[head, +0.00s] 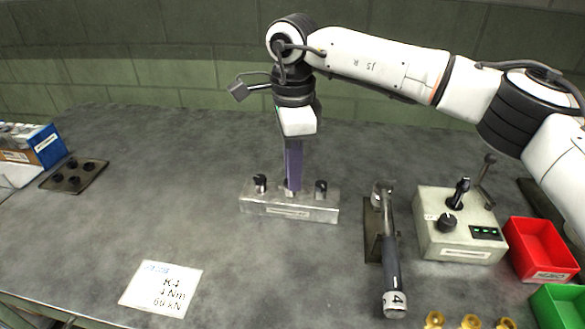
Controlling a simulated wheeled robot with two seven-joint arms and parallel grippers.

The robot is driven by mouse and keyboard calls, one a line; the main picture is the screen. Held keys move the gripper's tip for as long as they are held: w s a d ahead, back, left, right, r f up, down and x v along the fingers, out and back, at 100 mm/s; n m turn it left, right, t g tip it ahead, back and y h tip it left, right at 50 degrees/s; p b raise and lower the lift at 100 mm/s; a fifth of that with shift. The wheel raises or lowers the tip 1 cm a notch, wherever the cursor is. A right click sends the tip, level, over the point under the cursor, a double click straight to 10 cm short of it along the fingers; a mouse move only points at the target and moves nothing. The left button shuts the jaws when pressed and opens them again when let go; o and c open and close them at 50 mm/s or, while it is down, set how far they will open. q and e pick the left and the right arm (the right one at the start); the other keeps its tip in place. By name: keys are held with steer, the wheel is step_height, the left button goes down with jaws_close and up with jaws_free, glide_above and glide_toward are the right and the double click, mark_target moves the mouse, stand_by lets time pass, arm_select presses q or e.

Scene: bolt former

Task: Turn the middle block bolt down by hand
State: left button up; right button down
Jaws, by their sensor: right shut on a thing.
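A metal block (270,204) with a label on its front lies on the grey workbench. A dark bolt (261,183) stands at its left end and another dark bolt (321,189) at its right end. My right gripper (292,186) reaches straight down over the middle of the block, with long purple fingers. It is shut on the middle bolt, which is mostly hidden by the fingers. Only a little of the bolt's base shows at the block's top. My left gripper is not in view.
Right of the block, a torque wrench (391,260) marked 4 lies on a dark plate. Beyond it are a control box (458,240) with levers, a red bin (540,250) and a green bin (560,306). A paper card (160,288) lies front left. A holed plate (75,176) lies far left.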

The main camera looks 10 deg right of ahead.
steer(key=m, duration=0.4)
steer(key=shift+s+m, duration=0.1)
steer(key=shift+m, duration=0.3)
steer(key=m, duration=0.4)
steer(key=shift+r, duration=0.1)
steer(key=m, duration=0.5)
steer(key=shift+s+a+b, duration=0.1)
steer(key=shift+a+b, duration=0.05)
steer(key=shift+b, duration=0.15)
steer(key=shift+a+m, duration=0.1)
steer(key=shift+m, duration=1.8)
steer(key=c, duration=1.7)
jaws_free()
steer(key=shift+r, duration=0.1)
steer(key=shift+c, duration=0.2)
steer(key=shift+o, duration=0.8)
step_height(320, 180, up, 10)
